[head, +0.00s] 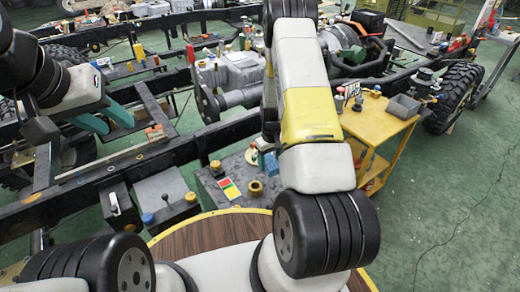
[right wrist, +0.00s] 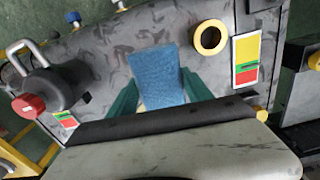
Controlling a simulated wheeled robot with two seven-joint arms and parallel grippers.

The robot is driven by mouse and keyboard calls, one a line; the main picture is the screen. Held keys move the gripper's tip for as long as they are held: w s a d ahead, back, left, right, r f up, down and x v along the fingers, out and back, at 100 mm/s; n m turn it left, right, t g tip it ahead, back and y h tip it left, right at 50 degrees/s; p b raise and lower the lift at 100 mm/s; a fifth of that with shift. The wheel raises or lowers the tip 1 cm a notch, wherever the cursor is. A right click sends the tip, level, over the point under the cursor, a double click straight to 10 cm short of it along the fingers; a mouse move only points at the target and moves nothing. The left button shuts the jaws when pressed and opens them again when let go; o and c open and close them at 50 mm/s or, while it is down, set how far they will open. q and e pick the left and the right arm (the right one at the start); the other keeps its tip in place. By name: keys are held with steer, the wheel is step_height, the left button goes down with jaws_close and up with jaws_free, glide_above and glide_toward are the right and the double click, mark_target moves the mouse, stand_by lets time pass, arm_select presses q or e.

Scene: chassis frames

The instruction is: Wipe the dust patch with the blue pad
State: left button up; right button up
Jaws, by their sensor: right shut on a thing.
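The blue pad (right wrist: 157,72) is between the two teal fingers of my right gripper (right wrist: 160,80), which is shut on it. The pad is over the mottled grey top of a box (right wrist: 110,60); I cannot tell whether it touches. In the head view my right arm hides most of this gripper; a little teal and blue shows beside the arm above the grey box (head: 220,183). I cannot make out a distinct dust patch; the grey top has uneven darker smudges. My left gripper (head: 118,125) is open and empty at the upper left, its teal fingers apart.
On the grey top are a yellow ring (right wrist: 210,37), a red-yellow-green label (right wrist: 245,58) and a dark cylinder with a red cap (right wrist: 50,92). A yellow cart (head: 375,125) stands to the right. Black chassis rails (head: 100,175) run behind the box.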

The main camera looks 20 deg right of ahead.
steer(key=shift+r, duration=1.15)
steer(key=shift+s, duration=0.1)
